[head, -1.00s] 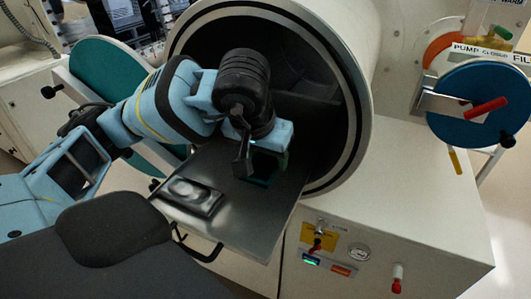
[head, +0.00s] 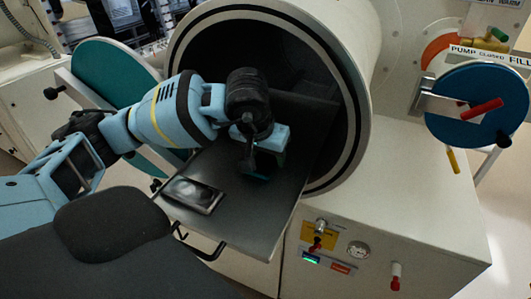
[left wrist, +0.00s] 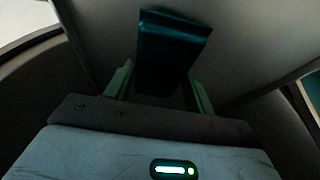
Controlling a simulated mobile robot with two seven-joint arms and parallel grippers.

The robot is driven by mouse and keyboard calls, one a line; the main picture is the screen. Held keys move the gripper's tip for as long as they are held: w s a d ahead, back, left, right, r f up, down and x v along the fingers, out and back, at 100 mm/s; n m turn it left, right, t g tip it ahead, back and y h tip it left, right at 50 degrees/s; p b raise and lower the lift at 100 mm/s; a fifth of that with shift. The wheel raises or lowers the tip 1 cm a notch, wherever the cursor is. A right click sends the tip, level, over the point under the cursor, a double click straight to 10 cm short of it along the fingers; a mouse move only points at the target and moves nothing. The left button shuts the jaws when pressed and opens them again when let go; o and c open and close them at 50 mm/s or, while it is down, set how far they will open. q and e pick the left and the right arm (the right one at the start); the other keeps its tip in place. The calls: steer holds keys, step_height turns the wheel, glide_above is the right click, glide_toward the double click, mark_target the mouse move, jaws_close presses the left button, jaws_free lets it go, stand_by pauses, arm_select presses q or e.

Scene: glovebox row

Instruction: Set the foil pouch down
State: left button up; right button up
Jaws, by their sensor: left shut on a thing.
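My left gripper (head: 262,163) hangs over the dark metal tray (head: 235,215) that sticks out of the round chamber opening. It is shut on a dark teal, glossy piece, which I take to be the foil pouch (left wrist: 170,48). In the left wrist view the pouch is between the two pale green fingers (left wrist: 160,88), with its far end reaching past them. In the head view the pouch is mostly hidden by the gripper, and I cannot tell whether it touches the tray. My right gripper is not in view.
A flat, dark, glossy item (head: 192,195) lies on the tray's left part. The chamber's round rim (head: 357,110) stands close behind and right of my gripper. The tray is bare to the front right. A teal round door (head: 105,75) stands open at left.

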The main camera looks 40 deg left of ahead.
arm_select(q)
steer(key=shift+f, duration=0.2)
steer(key=o, duration=1)
steer(key=shift+o, duration=0.2)
steer(key=shift+r, duration=0.15)
steer(key=shift+r, duration=0.25)
steer(key=v, duration=1.1)
steer(key=shift+s+r+p, duration=0.2)
steer(key=shift+r+p, duration=0.1)
steer(key=shift+p, duration=0.05)
